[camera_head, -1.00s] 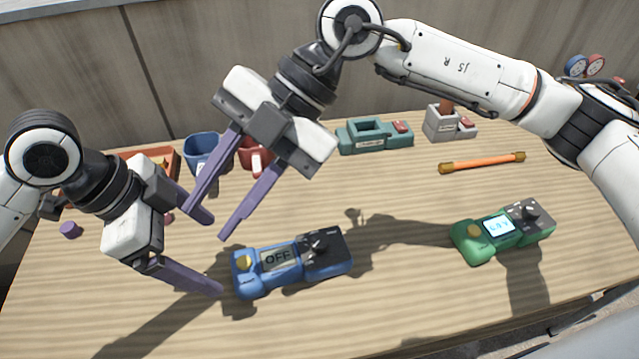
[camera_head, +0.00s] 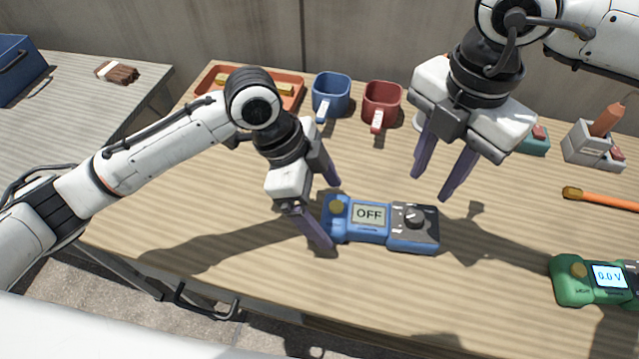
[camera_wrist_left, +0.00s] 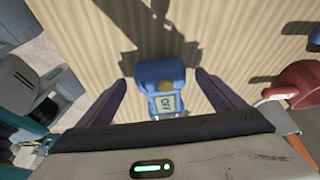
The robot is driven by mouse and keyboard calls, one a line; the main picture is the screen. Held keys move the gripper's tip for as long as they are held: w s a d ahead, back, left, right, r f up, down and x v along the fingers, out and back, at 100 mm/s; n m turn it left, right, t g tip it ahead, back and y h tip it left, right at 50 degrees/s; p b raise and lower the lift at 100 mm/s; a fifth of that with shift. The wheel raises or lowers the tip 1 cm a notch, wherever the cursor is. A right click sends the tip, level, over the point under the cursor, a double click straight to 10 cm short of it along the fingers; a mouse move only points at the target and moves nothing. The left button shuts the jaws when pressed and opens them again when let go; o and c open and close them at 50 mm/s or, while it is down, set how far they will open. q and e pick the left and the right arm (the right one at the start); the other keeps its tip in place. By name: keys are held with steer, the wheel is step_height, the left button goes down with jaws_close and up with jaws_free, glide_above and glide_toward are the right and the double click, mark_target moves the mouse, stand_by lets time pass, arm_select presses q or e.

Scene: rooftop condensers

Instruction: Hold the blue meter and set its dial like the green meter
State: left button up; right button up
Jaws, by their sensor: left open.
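The blue meter (camera_head: 367,239) lies flat on the wooden table. Its screen reads OFF and its dark dial (camera_head: 413,217) is on the right half. My left gripper (camera_head: 332,216) is open at the meter's left end, a finger on either side; the left wrist view also shows the blue meter (camera_wrist_left: 160,72) between the spread fingers, with no clear grip. My right gripper (camera_head: 432,187) is open and empty, above and behind the dial end. The green meter (camera_head: 568,288) lies at the right edge. Its screen reads 0.0 V; its dial side is cut off by the frame.
Behind stand a blue mug (camera_head: 331,95), a red mug (camera_head: 382,103) and an orange tray (camera_head: 290,92). A grey holder (camera_head: 588,148) and an orange rod (camera_head: 610,201) are at right. Table is clear between the two meters. A second table (camera_head: 75,110) is at left.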

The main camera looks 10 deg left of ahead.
arm_select(q)
steer(key=shift+x, duration=1.2)
